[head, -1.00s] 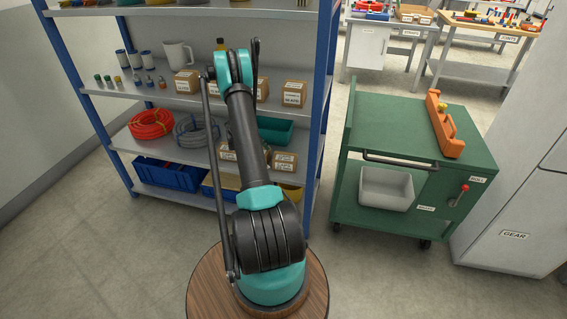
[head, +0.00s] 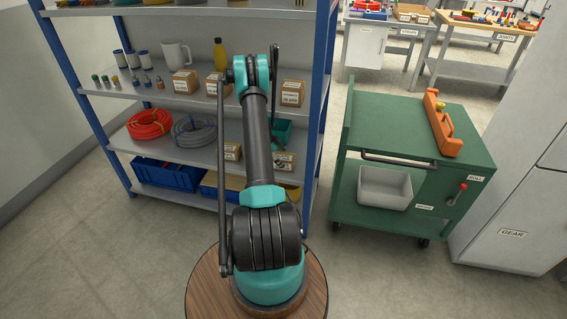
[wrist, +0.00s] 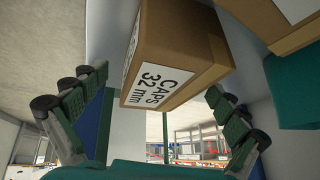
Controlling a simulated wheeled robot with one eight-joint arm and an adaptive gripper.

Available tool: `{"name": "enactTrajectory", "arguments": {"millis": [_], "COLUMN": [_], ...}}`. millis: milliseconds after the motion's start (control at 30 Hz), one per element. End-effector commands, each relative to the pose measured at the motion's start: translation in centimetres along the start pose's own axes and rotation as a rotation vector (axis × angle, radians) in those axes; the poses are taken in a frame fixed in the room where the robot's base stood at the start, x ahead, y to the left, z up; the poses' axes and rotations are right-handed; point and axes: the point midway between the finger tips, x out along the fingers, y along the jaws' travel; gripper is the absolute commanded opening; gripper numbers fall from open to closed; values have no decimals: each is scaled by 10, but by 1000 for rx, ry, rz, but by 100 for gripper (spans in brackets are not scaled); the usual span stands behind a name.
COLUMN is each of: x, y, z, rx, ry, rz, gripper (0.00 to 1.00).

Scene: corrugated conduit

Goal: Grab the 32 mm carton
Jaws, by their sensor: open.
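A brown cardboard carton with a white label reading CAPS 32 mm (wrist: 180,50) fills the upper middle of the wrist view. My gripper (wrist: 158,105) is open, with one finger to each side of this carton in the picture. The fingers stand apart from it, and nothing is held. In the head view, a carton (head: 285,161) sits on the lower shelf by the teal bin, close to the end of my arm; its label is too small to read. My gripper is mostly hidden behind my arm there.
A teal bin (wrist: 290,90) and another carton (wrist: 293,38) crowd the right of the wrist view. A second carton (head: 232,152) sits on the same shelf. The blue shelf post (head: 318,100) stands to the right. A green cart (head: 400,130) is farther right.

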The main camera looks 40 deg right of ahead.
Motion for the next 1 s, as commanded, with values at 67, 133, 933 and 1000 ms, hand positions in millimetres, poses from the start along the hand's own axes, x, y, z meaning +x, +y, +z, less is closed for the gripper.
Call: {"name": "enactTrajectory", "arguments": {"millis": [67, 133, 933, 1000], "x": [0, 0, -1, -2], "y": [0, 0, 0, -1], "z": [0, 0, 0, -2], "rx": [0, 0, 0, 0], "ry": [0, 0, 0, 0], "rz": [0, 0, 0, -1], "gripper": [98, 98, 38, 32]}}
